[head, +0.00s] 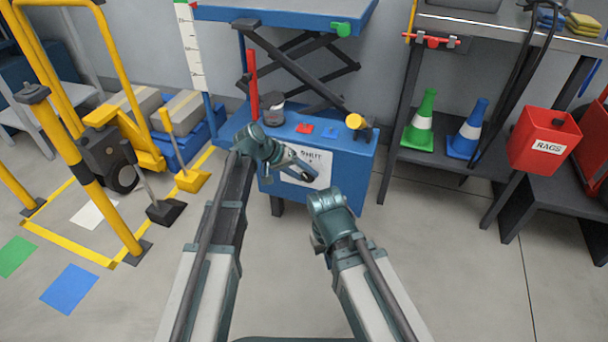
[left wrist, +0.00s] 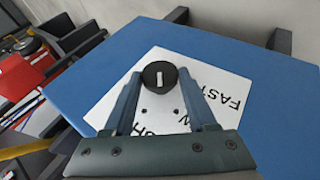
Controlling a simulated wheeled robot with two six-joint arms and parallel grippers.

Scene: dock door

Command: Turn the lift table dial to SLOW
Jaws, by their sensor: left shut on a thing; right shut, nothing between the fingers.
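The blue lift table's control box (head: 345,160) carries a white label plate (head: 322,172) on its front. In the left wrist view the black round dial (left wrist: 160,68) with a white mark sits on that plate (left wrist: 118,98). My left gripper (head: 306,176) has a finger on each side of the dial and is shut on it. The word FAST is readable to the right; letters of other words are partly covered by my fingers. The white mark runs roughly up and down the picture; I cannot tell which word it indicates. My right gripper (head: 328,202) is shut and empty, apart from the box.
Red and yellow buttons (head: 355,122) and a dark jar (head: 272,115) are on the box top. A yellow rail frame (head: 110,210) and a trolley stand left. Cones (head: 421,130) and a red RAGS bin (head: 545,135) are right.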

